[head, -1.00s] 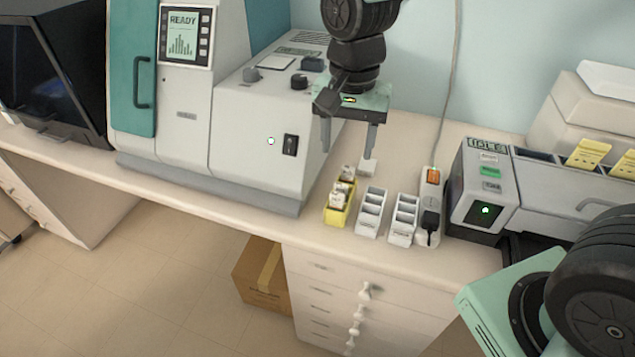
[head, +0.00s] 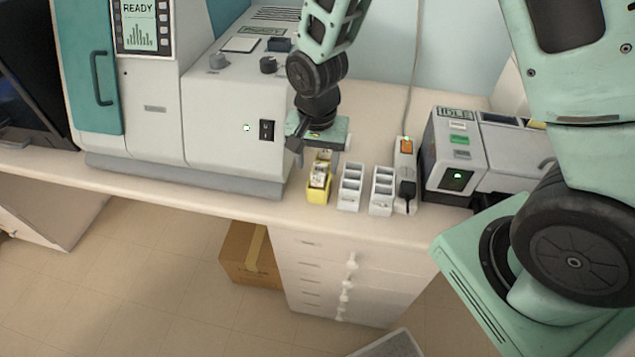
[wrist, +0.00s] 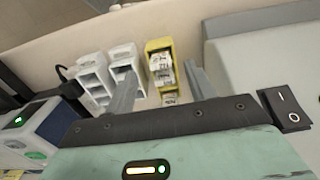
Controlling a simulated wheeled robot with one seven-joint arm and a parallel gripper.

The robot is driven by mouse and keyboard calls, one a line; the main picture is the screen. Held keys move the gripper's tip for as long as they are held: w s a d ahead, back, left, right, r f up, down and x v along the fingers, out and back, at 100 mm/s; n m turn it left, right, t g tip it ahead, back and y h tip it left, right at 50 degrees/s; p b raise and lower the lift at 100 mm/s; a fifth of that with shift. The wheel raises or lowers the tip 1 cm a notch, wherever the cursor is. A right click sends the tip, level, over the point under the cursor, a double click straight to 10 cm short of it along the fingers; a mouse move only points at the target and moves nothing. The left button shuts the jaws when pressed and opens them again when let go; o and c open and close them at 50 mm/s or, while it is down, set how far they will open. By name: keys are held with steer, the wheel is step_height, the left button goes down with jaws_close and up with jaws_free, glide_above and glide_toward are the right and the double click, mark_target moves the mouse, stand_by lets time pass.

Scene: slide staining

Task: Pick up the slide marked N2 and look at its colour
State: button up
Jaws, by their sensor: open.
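A yellow rack (head: 318,192) stands on the bench and holds several pale slides (head: 320,176) with dark marks on their ends. The slides (wrist: 161,72) also show in the wrist view, standing in the yellow rack (wrist: 151,45). The marks are too small to read, so I cannot tell which slide is N2. My gripper (head: 317,163) points down just above and behind the rack. In the wrist view its two fingers (wrist: 160,88) are apart, with the rack and slides showing between them. Nothing is held.
Two white compartmented racks (head: 350,188) (head: 381,191) stand right of the yellow one, apparently empty. A power strip (head: 404,175) with a black plug is beside them. A large machine (head: 235,140) reading READY is at left; an IDLE machine (head: 455,155) is at right.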

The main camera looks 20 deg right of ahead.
mark_target(318, 174)
steer(key=shift+w+d+f+p, duration=0.15)
steer(key=shift+f+p, duration=1.1)
steer(key=shift+f, duration=1.5)
steer(key=shift+c, duration=0.3)
steer(key=c, duration=1)
